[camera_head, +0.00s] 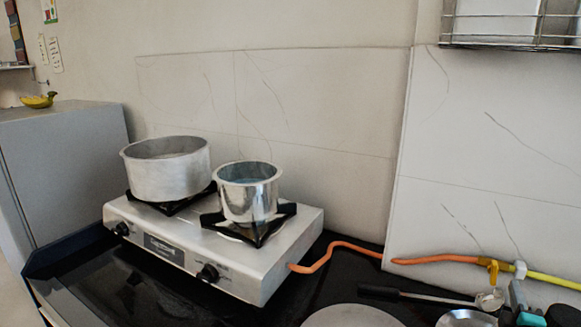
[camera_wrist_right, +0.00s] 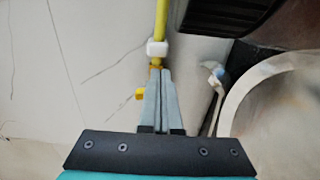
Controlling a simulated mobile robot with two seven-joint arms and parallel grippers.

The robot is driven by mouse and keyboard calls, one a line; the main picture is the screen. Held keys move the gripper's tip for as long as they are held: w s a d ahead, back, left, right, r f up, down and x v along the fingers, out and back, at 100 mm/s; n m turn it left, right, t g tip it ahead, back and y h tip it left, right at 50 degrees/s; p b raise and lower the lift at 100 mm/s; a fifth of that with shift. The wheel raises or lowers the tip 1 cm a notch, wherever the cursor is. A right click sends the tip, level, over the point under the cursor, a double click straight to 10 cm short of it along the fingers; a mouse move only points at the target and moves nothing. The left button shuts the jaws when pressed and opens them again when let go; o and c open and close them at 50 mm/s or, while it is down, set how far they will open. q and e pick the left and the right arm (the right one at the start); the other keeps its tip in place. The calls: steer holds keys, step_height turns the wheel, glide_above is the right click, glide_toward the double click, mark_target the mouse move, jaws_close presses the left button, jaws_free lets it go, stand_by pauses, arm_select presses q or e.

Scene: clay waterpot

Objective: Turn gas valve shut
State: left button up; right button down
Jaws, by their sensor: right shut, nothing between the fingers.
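The gas valve (camera_head: 489,268) is a small yellow piece on the gas line near the right edge of the head view, at the end of the orange hose (camera_head: 437,259). In the right wrist view its yellow handle (camera_wrist_right: 140,94) sticks out just left of my fingers. My right gripper (camera_head: 516,284) is just right of the valve and below the line in the head view. Its two fingers (camera_wrist_right: 160,72) are together and empty, and they partly hide the valve body. I cannot tell whether they touch the handle. My left gripper is not in view.
A white fitting (camera_head: 520,270) joins the yellow pipe (camera_head: 555,281) right of the valve. The stove (camera_head: 270,272) bears a large pot (camera_head: 166,180) and a smaller pot (camera_head: 248,201). A dark-handled utensil (camera_head: 380,292) and round lids (camera_head: 352,317) lie on the black counter below the hose.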

mark_target(494, 272)
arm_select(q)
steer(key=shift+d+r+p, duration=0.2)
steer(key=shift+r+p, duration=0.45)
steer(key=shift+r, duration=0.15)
arm_select(e)
steer(key=v, duration=0.5)
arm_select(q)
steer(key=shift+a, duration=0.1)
arm_select(e)
steer(key=shift+w+r, duration=0.1)
step_height(494, 272, up, 4)
steer(key=a+n+p, duration=0.2)
steer(key=n, duration=1)
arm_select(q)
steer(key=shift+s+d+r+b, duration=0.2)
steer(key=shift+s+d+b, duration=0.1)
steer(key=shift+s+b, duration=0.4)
arm_select(e)
steer(key=x, duration=0.7)
steer(key=shift+r, duration=0.2)
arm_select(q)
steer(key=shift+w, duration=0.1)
arm_select(e)
steer(key=shift+w+a, duration=0.1)
steer(key=shift+a, duration=0.05)
